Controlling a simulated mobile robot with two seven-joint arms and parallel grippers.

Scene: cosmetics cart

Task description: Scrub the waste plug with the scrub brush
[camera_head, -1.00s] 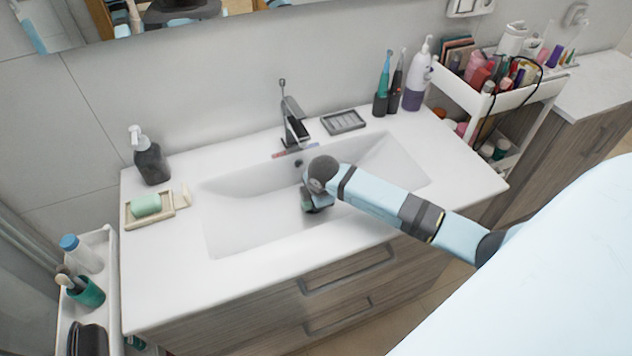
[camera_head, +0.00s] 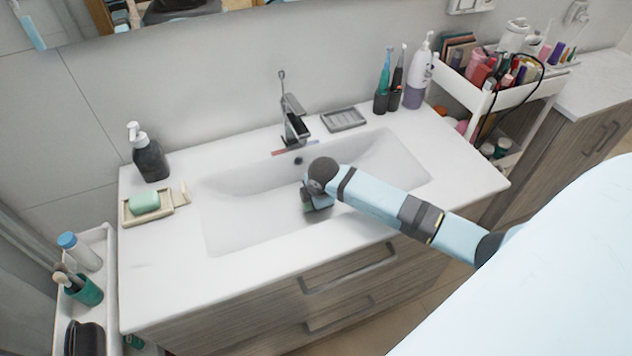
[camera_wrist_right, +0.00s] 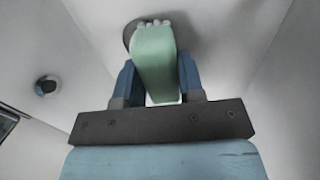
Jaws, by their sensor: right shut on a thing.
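The scrub brush (camera_wrist_right: 156,60) is pale green with whitish bristles at its far end, seen in the right wrist view. My right gripper (camera_wrist_right: 160,78) is shut on it, a dark blue finger on each side. The bristle end lies over the round grey waste plug (camera_wrist_right: 129,34) in the sink floor. The brush covers much of the plug; I cannot tell how firmly they touch. In the head view my right gripper (camera_head: 317,201) is low in the white sink (camera_head: 235,215), and wrist and gripper hide brush and plug. My left gripper is not in view.
The faucet (camera_head: 293,125) stands behind the basin, above the dark overflow hole (camera_head: 298,160). A grey soap dish (camera_head: 343,119) and toothbrush holders stand back right. A dark soap bottle (camera_head: 149,158) and a tray with green soap (camera_head: 144,203) stand left. The front counter is clear.

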